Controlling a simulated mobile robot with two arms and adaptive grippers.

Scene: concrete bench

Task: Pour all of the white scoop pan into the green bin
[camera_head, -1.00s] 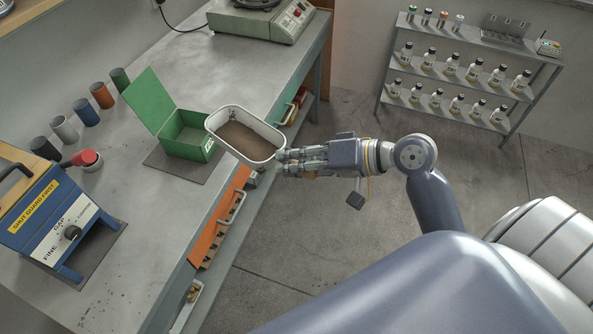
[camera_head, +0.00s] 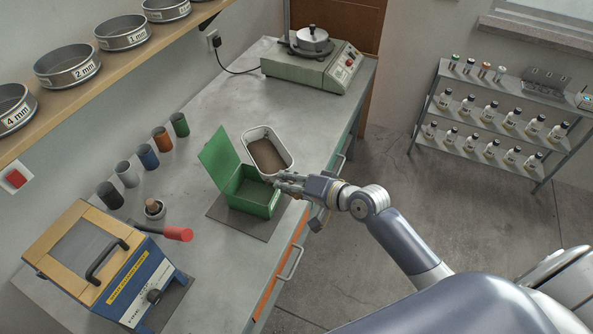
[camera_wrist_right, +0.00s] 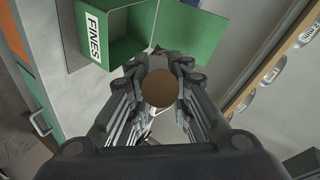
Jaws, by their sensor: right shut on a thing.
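The white scoop pan (camera_head: 249,134) holds brown granular material, with a bare strip of floor at its far end. It is held just beyond the green bin (camera_head: 262,208), its near end close to the bin's back right corner. The bin stands on a dark mat, its lid open, and I see no brown material in it. In the right wrist view the bin (camera_wrist_right: 112,52) shows a FINES label. My right gripper (camera_head: 284,181) is shut on the pan at its near right end. A round brown end shows between the fingers in the wrist view. My left gripper is out of view.
Several coloured cups (camera_head: 148,157) line the wall side of the bench. A blue machine with a red-tipped lever (camera_head: 178,233) stands at the near left. A hotplate-like device with a lidded pot (camera_head: 312,65) is at the far end. Sieves sit on the wall shelf (camera_head: 110,65).

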